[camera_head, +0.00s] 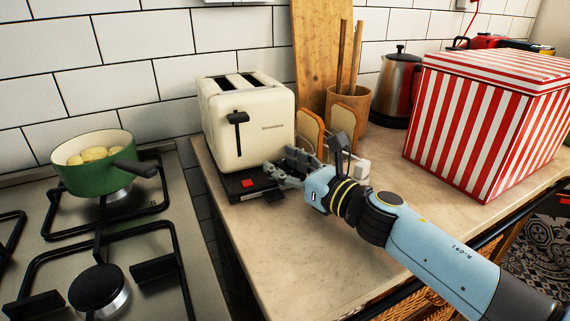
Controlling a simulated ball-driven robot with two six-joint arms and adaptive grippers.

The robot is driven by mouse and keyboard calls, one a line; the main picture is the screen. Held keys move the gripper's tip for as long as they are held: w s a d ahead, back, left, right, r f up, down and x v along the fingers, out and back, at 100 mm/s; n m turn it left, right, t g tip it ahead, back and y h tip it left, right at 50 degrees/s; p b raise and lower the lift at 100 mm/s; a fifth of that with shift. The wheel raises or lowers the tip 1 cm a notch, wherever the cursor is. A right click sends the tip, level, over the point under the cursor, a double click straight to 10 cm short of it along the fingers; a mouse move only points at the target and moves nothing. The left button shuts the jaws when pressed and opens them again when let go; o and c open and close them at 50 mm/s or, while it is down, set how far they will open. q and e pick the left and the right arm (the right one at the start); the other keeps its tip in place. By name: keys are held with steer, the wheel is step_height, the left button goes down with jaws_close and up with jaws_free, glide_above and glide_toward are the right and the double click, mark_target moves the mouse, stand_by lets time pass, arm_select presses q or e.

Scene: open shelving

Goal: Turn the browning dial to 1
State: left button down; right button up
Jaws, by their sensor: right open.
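A cream two-slot toaster (266,125) stands on the counter, with a black lever (237,118) on its end face. A black base (252,183) with a red button (247,184) lies at its foot. I cannot make out the browning dial or its number; my gripper covers the lower right of the toaster. My right gripper (279,171) is open at the toaster's lower front edge, close to the black base. I cannot tell whether it touches. My left gripper is not in view.
Bread slices (342,120), a wooden utensil holder (350,103) and a kettle (397,85) stand right of the toaster. A large red-and-white striped box (480,125) fills the right. A green pot (92,174) sits on the stove at left. The front counter is clear.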

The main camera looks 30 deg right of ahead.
steer(key=shift+s, duration=0.1)
steer(key=v, duration=1.1)
steer(key=shift+s, duration=0.4)
